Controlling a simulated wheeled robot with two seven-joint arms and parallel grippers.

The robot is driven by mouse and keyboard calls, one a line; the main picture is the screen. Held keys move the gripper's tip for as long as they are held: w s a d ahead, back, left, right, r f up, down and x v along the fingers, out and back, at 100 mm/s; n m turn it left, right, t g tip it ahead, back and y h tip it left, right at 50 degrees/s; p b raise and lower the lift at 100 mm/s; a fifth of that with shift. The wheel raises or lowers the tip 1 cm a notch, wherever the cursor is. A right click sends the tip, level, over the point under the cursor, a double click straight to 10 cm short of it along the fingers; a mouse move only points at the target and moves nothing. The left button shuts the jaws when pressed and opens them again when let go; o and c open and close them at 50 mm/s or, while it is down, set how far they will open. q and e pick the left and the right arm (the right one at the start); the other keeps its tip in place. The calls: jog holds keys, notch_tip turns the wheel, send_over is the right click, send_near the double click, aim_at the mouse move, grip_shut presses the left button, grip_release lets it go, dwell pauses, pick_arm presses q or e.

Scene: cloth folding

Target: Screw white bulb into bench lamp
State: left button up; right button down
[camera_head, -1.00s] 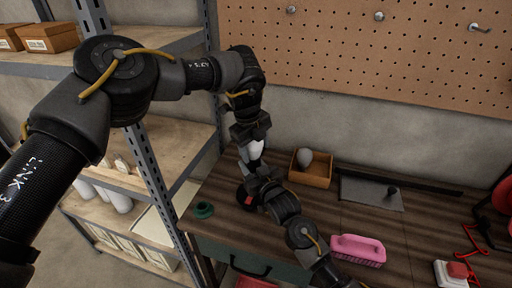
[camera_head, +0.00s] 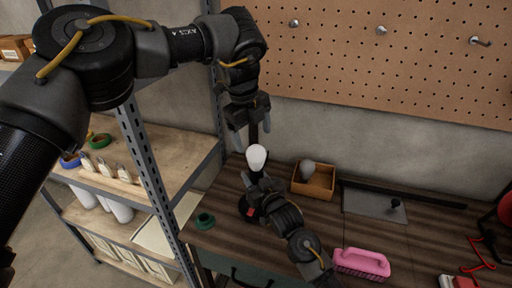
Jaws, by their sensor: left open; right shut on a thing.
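The white bulb (camera_head: 256,157) stands upright on a dark holder just above my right gripper (camera_head: 255,182); how deep it sits cannot be seen. My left gripper (camera_head: 252,138) is open and empty, pointing down just above the bulb, its fingers apart from it. My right gripper, reaching up from the lower right, is shut around the upper part of the bench lamp and hides much of it. The lamp's round dark base (camera_head: 246,209), with a red patch, rests on the workbench (camera_head: 225,188).
A wooden box (camera_head: 322,190) with a grey bulb (camera_head: 307,170) stands right of the lamp. A grey plate (camera_head: 370,203), a pink brush (camera_head: 362,263) and a red-topped switch box (camera_head: 458,281) lie further right.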

pick_arm(q)
jog(key=shift+s+a+r, duration=0.15)
jog(key=shift+a+r, duration=0.05)
jog(key=shift+r, duration=0.9)
pick_arm(e)
jog(key=shift+f, duration=0.3)
jog(key=c, duration=1.2)
grip_release()
jog(key=o, duration=0.5)
jog(key=shift+w+r, duration=0.1)
jog(key=shift+r, duration=0.05)
jog(key=shift+c, duration=0.2)
pick_arm(q)
notch_tip(320, 180, down, 2)
jog(key=shift+b, duration=0.95)
pick_arm(e)
jog(key=v, duration=1)
jog(key=shift+s, duration=0.4)
jog(key=shift+d, duration=0.1)
